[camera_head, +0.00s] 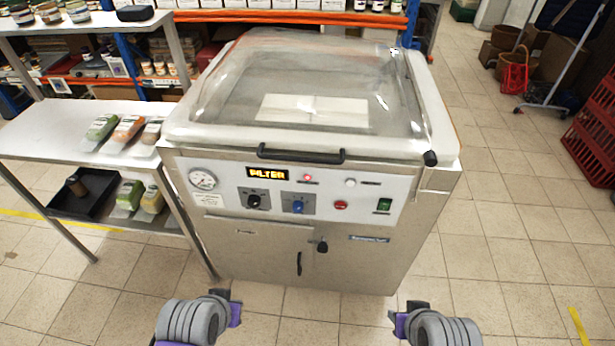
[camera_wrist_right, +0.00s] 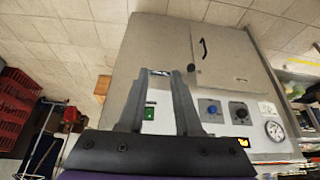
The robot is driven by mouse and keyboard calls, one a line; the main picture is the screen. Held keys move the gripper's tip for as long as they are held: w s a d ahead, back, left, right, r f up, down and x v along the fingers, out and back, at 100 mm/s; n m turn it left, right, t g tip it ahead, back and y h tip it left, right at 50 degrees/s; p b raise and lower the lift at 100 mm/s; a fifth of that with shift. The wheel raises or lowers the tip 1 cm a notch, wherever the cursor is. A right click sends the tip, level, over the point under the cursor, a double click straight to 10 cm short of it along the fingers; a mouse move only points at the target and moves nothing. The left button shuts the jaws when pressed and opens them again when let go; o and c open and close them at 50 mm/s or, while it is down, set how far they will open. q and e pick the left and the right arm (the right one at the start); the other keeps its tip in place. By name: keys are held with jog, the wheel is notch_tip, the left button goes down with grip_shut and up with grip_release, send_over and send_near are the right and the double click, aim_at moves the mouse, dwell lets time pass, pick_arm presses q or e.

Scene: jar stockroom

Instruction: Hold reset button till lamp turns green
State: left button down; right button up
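A steel machine with a clear domed lid (camera_head: 310,90) stands in front of me. Its white panel carries an amber display reading FILTER (camera_head: 267,174), a small lamp glowing red (camera_head: 307,177), and a white lamp or button (camera_head: 350,182). Below them are a black knob (camera_head: 254,200), a blue knob (camera_head: 298,206), a red button (camera_head: 341,205) and a green switch (camera_head: 384,205). Labels are too small to read. My left gripper (camera_head: 228,305) and right gripper (camera_head: 400,318) are low, apart from the panel. In the wrist view the right fingers (camera_wrist_right: 160,73) stand apart, empty; the green switch (camera_wrist_right: 150,113) shows between them.
A pressure gauge (camera_head: 203,179) and lower door handle (camera_head: 299,263) are on the machine's front. A steel side table (camera_head: 60,140) with pouches and a black tray (camera_head: 75,205) stands left. Red crates (camera_head: 597,130) are far right.

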grip_shut()
dwell(1.3)
